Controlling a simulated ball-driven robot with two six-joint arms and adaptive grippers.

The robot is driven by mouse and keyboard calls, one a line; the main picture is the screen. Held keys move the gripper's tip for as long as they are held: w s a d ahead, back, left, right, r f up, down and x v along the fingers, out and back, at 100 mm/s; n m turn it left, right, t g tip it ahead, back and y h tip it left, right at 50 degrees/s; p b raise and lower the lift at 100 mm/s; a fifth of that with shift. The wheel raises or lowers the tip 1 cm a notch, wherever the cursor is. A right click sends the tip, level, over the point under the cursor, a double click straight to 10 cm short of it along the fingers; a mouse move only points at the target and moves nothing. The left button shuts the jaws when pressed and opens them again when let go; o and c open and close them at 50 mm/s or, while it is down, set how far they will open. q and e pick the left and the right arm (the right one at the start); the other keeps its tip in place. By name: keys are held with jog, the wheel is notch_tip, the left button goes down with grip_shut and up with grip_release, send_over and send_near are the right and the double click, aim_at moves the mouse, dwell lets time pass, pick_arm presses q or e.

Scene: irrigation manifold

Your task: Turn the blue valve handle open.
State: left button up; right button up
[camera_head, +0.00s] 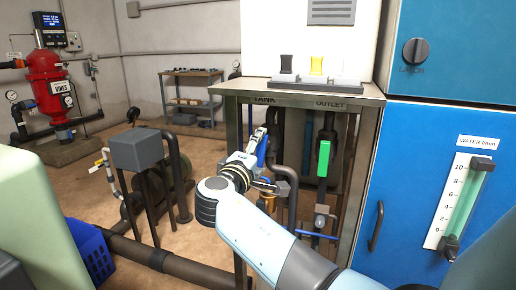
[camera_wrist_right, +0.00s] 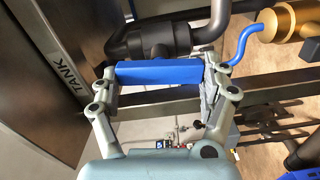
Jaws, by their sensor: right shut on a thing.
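The blue valve handle (camera_wrist_right: 160,73) shows in the right wrist view as a straight blue bar. It lies crosswise between the fingers of my right gripper (camera_wrist_right: 158,80), which is shut on it. In the head view the handle (camera_head: 262,152) shows as a small blue piece beside my right gripper (camera_head: 258,142), under the TANK label at the cabinet's left side. The gripper hides part of it there. A dark pipe fitting (camera_wrist_right: 150,40) lies behind the handle. My left gripper is not in view.
A green handle (camera_head: 323,158) hangs under the OUTLET label. The metal cabinet frame (camera_head: 232,125) stands close to my right gripper. A grey box on posts (camera_head: 136,149) and a blue crate (camera_head: 93,253) are to the left. A blue cabinet (camera_head: 410,165) stands at right.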

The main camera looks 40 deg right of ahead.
jog(key=shift+n+p, duration=0.3)
jog(key=shift+n, duration=0.5)
jog(key=o, duration=1.1)
jog(key=shift+w, duration=0.1)
jog(key=shift+a+f, duration=0.1)
jog(key=v, duration=0.7)
jog(key=shift+a, duration=0.2)
